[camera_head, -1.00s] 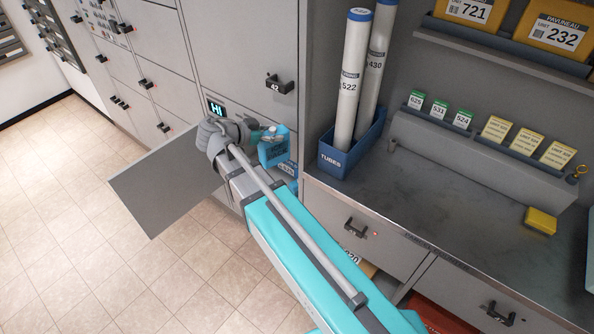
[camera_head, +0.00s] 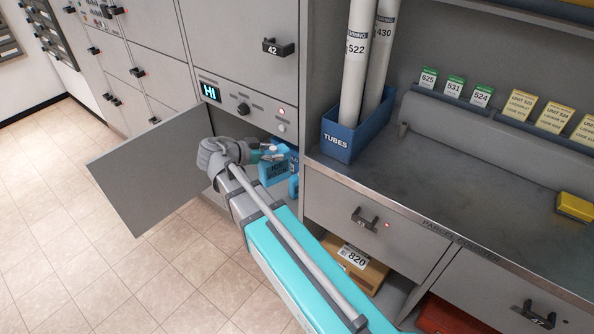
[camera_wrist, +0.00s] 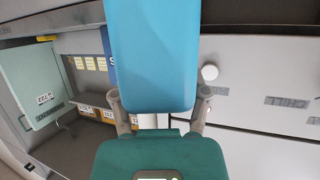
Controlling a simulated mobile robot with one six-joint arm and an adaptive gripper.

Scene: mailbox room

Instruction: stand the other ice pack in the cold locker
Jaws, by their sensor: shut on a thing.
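My gripper (camera_head: 262,155) is shut on a blue ice pack (camera_head: 272,169) and holds it upright at the mouth of the open cold locker (camera_head: 222,188). In the wrist view the ice pack (camera_wrist: 150,60) is pinched between the two grey fingers of my gripper (camera_wrist: 158,98). More blue surface (camera_head: 293,186) shows just behind and right of the held pack, partly hidden; I cannot tell its full shape. The locker's grey door (camera_head: 150,170) is swung open to the left. My arm hides much of the locker's interior.
The locker's panel with a lit HI display (camera_head: 208,92) and a knob (camera_head: 243,109) is above the opening. A blue tubes bin (camera_head: 352,138) stands on the counter (camera_head: 440,180) to the right. A parcel labelled 820 (camera_head: 355,262) sits below it.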

